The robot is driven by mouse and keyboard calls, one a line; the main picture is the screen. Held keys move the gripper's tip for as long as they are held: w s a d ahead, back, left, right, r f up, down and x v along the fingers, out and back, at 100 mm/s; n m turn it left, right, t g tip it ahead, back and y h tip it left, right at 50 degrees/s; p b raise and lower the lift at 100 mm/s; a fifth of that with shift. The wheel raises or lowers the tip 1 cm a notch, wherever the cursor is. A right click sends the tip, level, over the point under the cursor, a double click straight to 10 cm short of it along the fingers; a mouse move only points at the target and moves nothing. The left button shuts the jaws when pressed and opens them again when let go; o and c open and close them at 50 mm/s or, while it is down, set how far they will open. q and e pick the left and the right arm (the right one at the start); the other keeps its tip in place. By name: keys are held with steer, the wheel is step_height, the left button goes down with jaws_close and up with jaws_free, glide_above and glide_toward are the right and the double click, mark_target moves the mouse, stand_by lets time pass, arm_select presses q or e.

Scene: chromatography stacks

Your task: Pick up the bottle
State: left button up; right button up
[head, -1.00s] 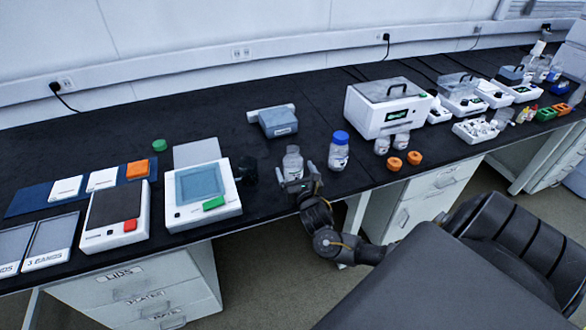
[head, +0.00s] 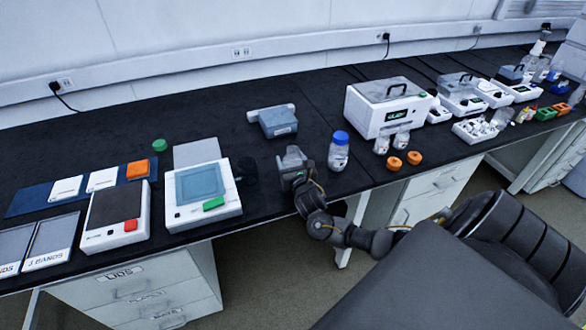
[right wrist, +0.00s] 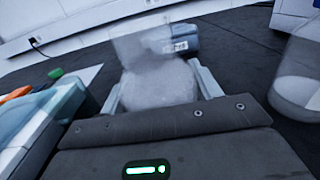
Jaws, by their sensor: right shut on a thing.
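My right gripper (head: 293,160) is over the front part of the black bench, between the balance-like devices and the blue-capped bottle (head: 338,152). In the right wrist view, the right gripper (right wrist: 158,85) has its fingers on both sides of a clear, pale bottle (right wrist: 160,82), shut on it. The bottle looks blurred and roughly upright there. In the head view the gripper hides this bottle. Whether its base touches the bench cannot be told. The blue-capped bottle stands upright just right of the gripper. My left gripper is not in view.
A white device with a blue top (head: 203,195) stands left of the gripper, with a dark small item (head: 247,170) between. A blue-grey box (head: 278,121) lies behind. Small jars (head: 381,144) and orange caps (head: 393,163) stand to the right.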

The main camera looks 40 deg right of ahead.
steer(key=shift+c, duration=1)
steer(key=shift+r, duration=0.2)
steer(key=shift+r, duration=1.1)
steer(key=s+a+r+p, duration=0.9)
steer(key=s+r, duration=0.1)
steer(key=shift+a+r, duration=0.25)
steer(key=shift+a, duration=0.05)
